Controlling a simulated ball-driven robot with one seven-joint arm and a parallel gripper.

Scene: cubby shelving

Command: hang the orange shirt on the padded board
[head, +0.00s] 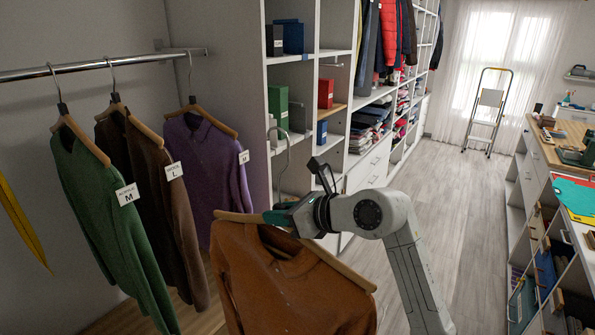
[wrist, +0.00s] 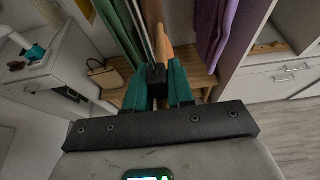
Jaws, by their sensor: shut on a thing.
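The orange shirt (head: 285,285) is a brownish-orange top on a wooden hanger (head: 335,265), hanging tilted in the front middle of the head view. My gripper (head: 280,217) is shut on the hanger near its top, above the shirt's collar. In the wrist view, my gripper's teal fingers (wrist: 158,92) close on the hanger, seen edge-on as a tan strip (wrist: 167,50). The shirt's lower part is cut off by the head view's bottom edge. I cannot pick out a padded board in either view.
A metal rail (head: 100,67) at left carries green (head: 105,215), brown (head: 155,190) and purple (head: 208,165) tops with size tags. White cubby shelving (head: 262,40) stands behind my arm. A cluttered counter (head: 545,150) runs along the right. The wooden aisle floor (head: 460,220) is clear.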

